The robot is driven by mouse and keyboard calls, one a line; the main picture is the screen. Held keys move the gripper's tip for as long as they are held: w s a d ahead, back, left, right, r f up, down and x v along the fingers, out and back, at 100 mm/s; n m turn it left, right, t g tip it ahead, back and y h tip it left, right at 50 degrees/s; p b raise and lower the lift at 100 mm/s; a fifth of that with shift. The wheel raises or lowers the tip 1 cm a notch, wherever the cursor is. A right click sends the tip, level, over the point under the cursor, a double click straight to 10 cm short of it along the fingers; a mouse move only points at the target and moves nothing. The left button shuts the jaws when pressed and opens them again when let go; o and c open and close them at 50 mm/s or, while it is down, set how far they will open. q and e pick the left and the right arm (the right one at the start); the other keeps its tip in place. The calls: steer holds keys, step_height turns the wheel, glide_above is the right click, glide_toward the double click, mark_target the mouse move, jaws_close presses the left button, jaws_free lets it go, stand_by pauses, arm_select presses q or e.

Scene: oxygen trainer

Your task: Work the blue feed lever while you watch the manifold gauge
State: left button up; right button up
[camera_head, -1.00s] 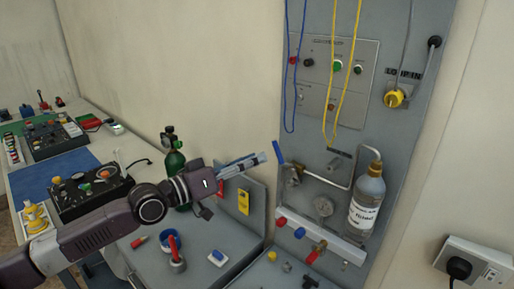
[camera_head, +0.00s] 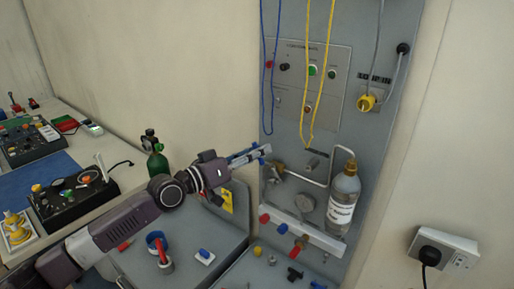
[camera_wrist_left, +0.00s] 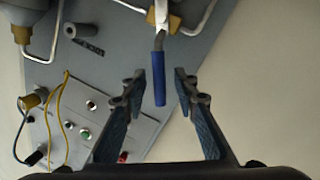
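The blue feed lever (camera_wrist_left: 158,80) shows in the left wrist view, joined to a brass valve fitting. My left gripper (camera_wrist_left: 160,77) is open with one finger on each side of the lever, and a gap shows on both sides. In the head view my left gripper (camera_head: 262,153) is at the panel's left edge, with the lever largely hidden by its fingers. The manifold gauge (camera_head: 306,203) is a round grey dial on the panel, right of and below the gripper; its reading is too small to tell. My right gripper is not in view.
A bottle (camera_head: 344,200) stands at the panel's right, beside a bent pipe. Yellow and blue cords hang above. A green cylinder (camera_head: 157,163) stands behind my left arm. Red and blue knobs line the white rail (camera_head: 322,240) below the gauge.

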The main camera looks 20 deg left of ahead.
arm_select(q)
steer(key=shift+w, duration=0.1)
jaws_close()
stand_by(0.4)
